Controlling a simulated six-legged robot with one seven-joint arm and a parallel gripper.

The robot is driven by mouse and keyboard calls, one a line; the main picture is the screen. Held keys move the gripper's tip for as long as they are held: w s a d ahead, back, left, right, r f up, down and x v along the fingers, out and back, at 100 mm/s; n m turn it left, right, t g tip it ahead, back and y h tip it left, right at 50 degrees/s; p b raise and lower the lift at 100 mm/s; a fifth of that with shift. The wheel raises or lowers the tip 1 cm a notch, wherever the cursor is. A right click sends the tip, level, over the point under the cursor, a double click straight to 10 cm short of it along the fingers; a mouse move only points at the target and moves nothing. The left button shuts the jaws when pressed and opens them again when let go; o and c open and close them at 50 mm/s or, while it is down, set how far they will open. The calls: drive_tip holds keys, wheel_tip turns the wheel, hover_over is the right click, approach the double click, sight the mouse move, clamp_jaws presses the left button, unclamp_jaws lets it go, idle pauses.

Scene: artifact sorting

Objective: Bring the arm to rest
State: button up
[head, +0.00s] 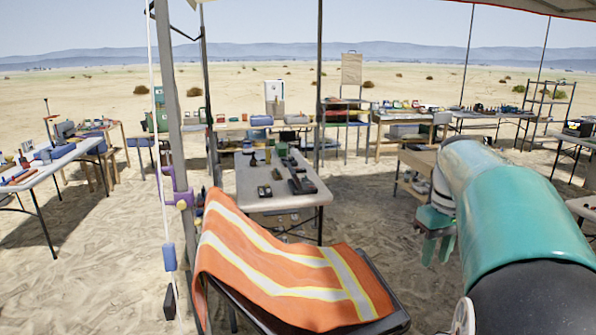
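My arm (520,215), teal with black parts, reaches in from the lower right of the head view. My gripper (437,250) hangs at its far end, with green fingers pointing down, over sandy ground to the right of the orange vest. The two fingers show close together, and I cannot tell how far apart they are. I see nothing held between them.
An orange vest with pale stripes (275,260) drapes over a dark-framed stand in front. A pale table (245,185) with small dark items stands behind it. Canopy poles (178,130) rise at left. More loaded tables line the back and sides. Sand between them is open.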

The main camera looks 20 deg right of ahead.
drive_tip(key=a+t+h, duration=0.1)
drive_tip(key=a+t, duration=0.1)
drive_tip(key=a, duration=1.6)
drive_tip(key=s+a+f+t, duration=0.1)
drive_tip(key=s+a+f, duration=0.2)
drive_tip(key=a, duration=0.3)
drive_tip(key=s+a+f+n+t+y, duration=0.1)
drive_tip(key=s+a+f+t, duration=0.1)
drive_tip(key=s+a+f, duration=0.2)
drive_tip(key=s+a, duration=0.1)
drive_tip(key=a, duration=0.2)
drive_tip(key=shift+s+a+f, duration=0.25)
drive_tip(key=shift+a, duration=0.05)
drive_tip(key=shift+a, duration=0.15)
